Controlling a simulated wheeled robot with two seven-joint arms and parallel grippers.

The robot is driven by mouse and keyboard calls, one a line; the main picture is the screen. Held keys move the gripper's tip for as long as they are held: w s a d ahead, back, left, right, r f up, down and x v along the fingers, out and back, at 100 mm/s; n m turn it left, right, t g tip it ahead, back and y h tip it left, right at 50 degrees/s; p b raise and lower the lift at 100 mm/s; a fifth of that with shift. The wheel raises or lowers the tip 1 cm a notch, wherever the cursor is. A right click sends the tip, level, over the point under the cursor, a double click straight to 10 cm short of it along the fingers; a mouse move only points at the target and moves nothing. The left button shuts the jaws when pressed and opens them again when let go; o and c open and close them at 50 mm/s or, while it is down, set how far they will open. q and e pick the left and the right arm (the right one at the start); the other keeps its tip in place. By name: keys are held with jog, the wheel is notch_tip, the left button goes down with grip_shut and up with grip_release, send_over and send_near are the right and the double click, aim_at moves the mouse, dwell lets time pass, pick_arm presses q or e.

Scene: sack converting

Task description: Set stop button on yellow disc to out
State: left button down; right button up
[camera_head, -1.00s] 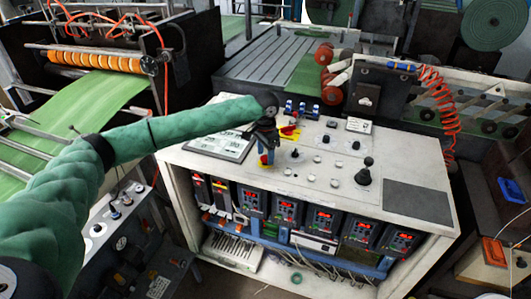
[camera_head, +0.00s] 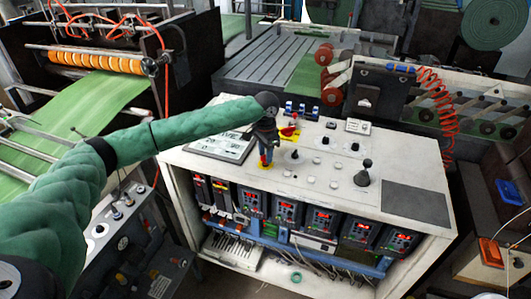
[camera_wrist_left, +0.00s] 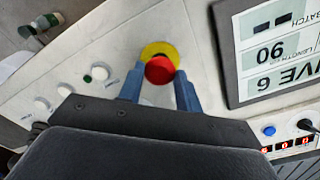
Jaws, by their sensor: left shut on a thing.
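The red stop button (camera_wrist_left: 159,70) stands on the yellow disc (camera_wrist_left: 160,48) on the white panel top, clear in the left wrist view. The blue fingers of my left gripper (camera_wrist_left: 158,88) are shut on the button, one on each side. In the head view, my left gripper (camera_head: 266,158) points down at the front left of the panel top, with a bit of the yellow disc (camera_head: 262,167) showing around its tips. The button is mostly hidden there by the fingers. My right gripper is in neither view.
The white console (camera_head: 325,188) carries a display plate (camera_head: 219,146), a red and yellow switch (camera_head: 290,132), a black joystick (camera_head: 364,174) and several knobs. Red-lit controllers (camera_head: 321,219) line its front. A coiled red hose (camera_head: 440,105) hangs at the right.

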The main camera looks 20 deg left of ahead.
pick_arm(q)
jog(key=c, duration=1.1)
grip_release()
jog(key=shift+w+r, duration=0.1)
jog(key=shift+r, duration=0.2)
jog(key=shift+o, duration=0.8)
jog(key=shift+f, duration=0.1)
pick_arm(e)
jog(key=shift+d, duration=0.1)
pick_arm(q)
jog(key=shift+r, duration=0.25)
notch_tip(320, 180, up, 6)
jog(key=b, duration=0.2)
jog(key=shift+f+b, duration=0.25)
jog(key=shift+b, duration=0.1)
jog(key=shift+r, duration=0.95)
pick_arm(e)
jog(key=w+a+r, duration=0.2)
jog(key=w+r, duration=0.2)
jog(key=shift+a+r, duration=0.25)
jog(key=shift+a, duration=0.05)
